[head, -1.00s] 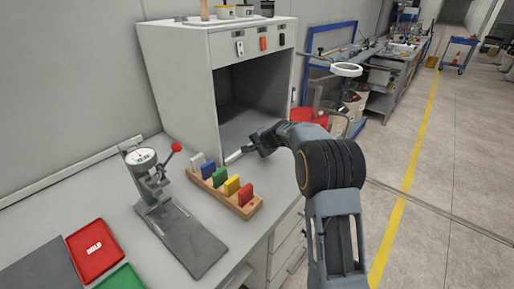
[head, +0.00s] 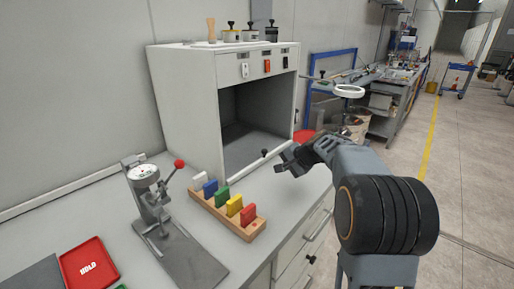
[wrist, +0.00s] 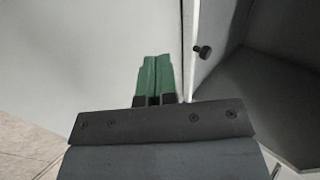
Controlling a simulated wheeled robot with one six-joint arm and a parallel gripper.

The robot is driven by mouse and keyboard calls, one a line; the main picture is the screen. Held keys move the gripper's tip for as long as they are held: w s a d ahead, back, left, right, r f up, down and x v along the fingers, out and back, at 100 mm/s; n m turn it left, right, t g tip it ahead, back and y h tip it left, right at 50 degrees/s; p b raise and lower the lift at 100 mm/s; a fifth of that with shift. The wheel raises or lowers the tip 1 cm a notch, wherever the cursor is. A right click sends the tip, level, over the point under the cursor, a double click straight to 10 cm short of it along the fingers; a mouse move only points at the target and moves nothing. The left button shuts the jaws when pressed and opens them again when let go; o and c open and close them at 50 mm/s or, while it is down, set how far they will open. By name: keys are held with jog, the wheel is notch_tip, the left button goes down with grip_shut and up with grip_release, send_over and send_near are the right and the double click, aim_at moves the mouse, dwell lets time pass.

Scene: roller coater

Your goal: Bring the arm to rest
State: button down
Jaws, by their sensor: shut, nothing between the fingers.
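My gripper (head: 284,164) is at the end of my arm in the head view, above the right part of the bench top and in front of the cabinet's open bay. In the wrist view my gripper (wrist: 157,62) shows two green fingers side by side, pressed together with nothing between them. My arm is bent, with a large dark joint at the lower right of the head view.
The grey cabinet (head: 185,88) has an open bay and a dark knob (wrist: 203,52) near its edge. A rack (head: 250,230) of coloured blocks, a dial gauge stand (head: 150,190) and a red HOLD tray (head: 92,262) stand on the bench (head: 110,215).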

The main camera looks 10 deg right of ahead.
jog(key=s+f, duration=0.1)
jog(key=s+f+n+g, duration=0.1)
jog(key=s, duration=0.1)
jog(key=s+f+g+h, duration=0.1)
jog(key=s+f, duration=0.1)
jog(key=shift+s+n, duration=0.15)
jog(key=shift+n, duration=0.15)
jog(key=shift+n+g+h, duration=0.5)
jog(key=shift+n+g, duration=0.1)
jog(key=shift+n, duration=0.2)
jog(key=s, duration=0.1)
jog(key=s+p, duration=0.1)
jog(key=s, duration=0.1)
jog(key=s+a, duration=0.1)
jog(key=s, duration=0.1)
jog(key=shift+p, duration=0.3)
jog(key=s+a+r+n+h+p, duration=0.1)
jog(key=s+r+n+p, duration=0.2)
jog(key=s, duration=0.6)
jog(key=s+a+r+n+h+p, duration=0.2)
jog(key=s+r+n+p, duration=0.1)
jog(key=s, duration=0.6)
jog(key=shift+s+a+r+n+h, duration=0.15)
jog(key=shift+s+r+n+h, duration=0.15)
jog(key=shift+s+r, duration=0.05)
